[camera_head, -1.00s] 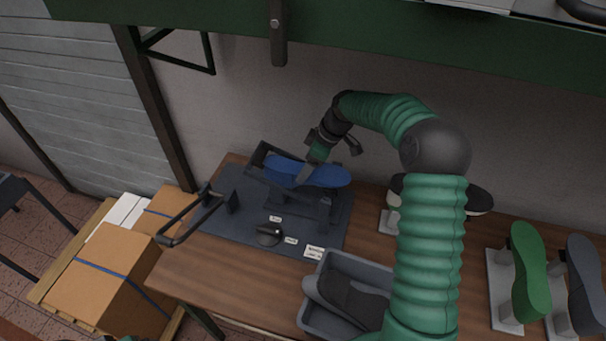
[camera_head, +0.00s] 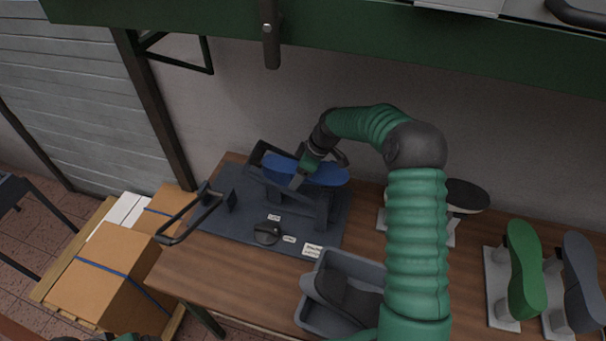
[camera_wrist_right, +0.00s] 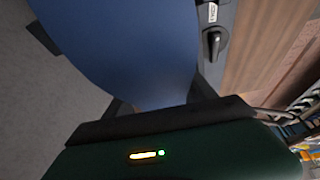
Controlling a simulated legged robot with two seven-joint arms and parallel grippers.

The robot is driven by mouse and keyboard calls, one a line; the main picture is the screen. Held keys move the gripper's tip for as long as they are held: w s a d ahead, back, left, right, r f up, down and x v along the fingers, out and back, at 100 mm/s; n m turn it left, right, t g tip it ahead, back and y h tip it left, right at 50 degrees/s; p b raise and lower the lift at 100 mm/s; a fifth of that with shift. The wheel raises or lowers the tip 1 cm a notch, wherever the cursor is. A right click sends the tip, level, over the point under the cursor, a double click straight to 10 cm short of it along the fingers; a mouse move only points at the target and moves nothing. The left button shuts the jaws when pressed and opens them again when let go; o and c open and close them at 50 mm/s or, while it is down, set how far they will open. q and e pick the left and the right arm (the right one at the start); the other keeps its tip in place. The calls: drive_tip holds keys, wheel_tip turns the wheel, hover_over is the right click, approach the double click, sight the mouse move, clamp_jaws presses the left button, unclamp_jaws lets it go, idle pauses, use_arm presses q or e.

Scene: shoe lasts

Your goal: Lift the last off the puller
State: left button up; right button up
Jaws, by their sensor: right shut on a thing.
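The blue last (camera_head: 322,174) lies sole-up on the dark puller (camera_head: 300,202), a metal frame on a grey mat. It looks roughly level, and I cannot tell whether any gap lies beneath it. My right gripper (camera_head: 299,180) comes down from above and behind and is shut on the blue last near its middle. The last also fills much of the right wrist view (camera_wrist_right: 130,45), above a dark part of my gripper. The far jaw is hidden.
A puller lever with a looped handle (camera_head: 165,240) sticks out left. A black knob (camera_head: 267,233) sits on the mat's front. A grey bin (camera_head: 312,318) holds dark lasts. Green (camera_head: 524,275) and grey (camera_head: 582,280) lasts stand on holders at right. A green beam (camera_head: 400,45) crosses above.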

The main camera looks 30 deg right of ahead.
drive_tip(key=shift+f, duration=0.1)
clamp_jaws()
drive_tip(key=shift+d, duration=0.1)
